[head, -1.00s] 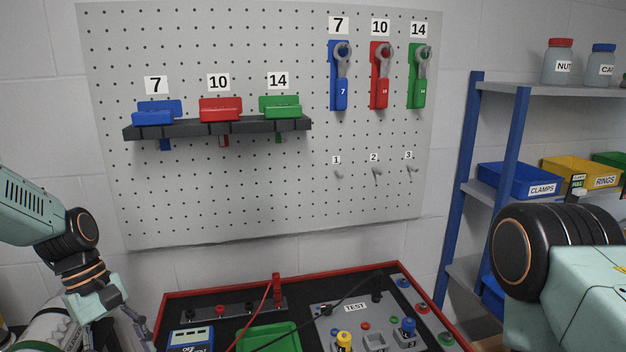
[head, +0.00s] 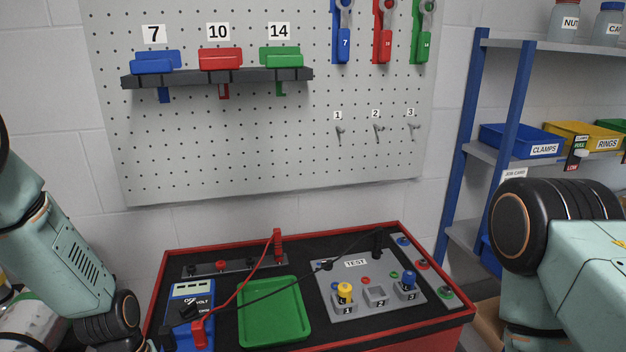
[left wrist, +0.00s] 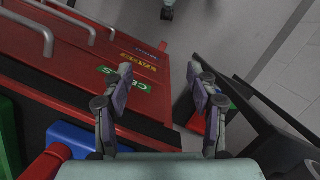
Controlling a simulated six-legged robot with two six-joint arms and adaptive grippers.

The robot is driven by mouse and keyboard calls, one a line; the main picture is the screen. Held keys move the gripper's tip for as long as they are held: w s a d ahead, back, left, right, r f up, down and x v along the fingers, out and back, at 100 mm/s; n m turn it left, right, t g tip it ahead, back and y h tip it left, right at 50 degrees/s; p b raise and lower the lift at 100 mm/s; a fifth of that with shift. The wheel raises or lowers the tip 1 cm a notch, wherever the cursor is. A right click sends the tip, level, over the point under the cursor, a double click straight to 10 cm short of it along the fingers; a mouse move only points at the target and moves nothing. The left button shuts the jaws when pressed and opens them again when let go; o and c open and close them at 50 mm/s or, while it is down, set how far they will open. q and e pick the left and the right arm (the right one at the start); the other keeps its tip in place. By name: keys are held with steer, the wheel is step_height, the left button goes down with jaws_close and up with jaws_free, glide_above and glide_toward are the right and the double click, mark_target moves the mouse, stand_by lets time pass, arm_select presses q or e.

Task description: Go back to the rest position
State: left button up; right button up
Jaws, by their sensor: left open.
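My left gripper (left wrist: 160,85) is open and empty in the left wrist view. Its two fingers stand apart over the side of a red cabinet (left wrist: 145,85) with coloured labels, with grey floor beyond. In the head view my left arm comes down at the lower left, and its gripper is below the frame. My right arm's black joint and pale green link are at the right edge of the head view. The right gripper is not seen.
The red-rimmed bench (head: 330,243) carries a blue meter (head: 190,305), an empty green tray (head: 275,312) and a test panel (head: 357,303) with yellow and blue plugs. Behind are a pegboard (head: 240,140) and a blue-post shelf (head: 510,145) with bins.

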arm_select(q)
steer(key=s+d+f+m+y+b, duration=0.1)
steer(key=s+f+m+b, duration=0.2)
steer(key=s+f, duration=0.4)
steer(key=s+d+f+m+t+y+b, duration=0.1)
steer(key=s+f+m+b, duration=0.3)
steer(key=s+f, duration=0.4)
steer(key=s+d, duration=0.1)
steer(key=s, duration=0.5)
steer(key=shift+d+f+m+t+b, duration=0.2)
steer(key=shift+d+m+t+b, duration=0.1)
steer(key=shift+b, duration=0.05)
steer(key=shift+w, duration=0.15)
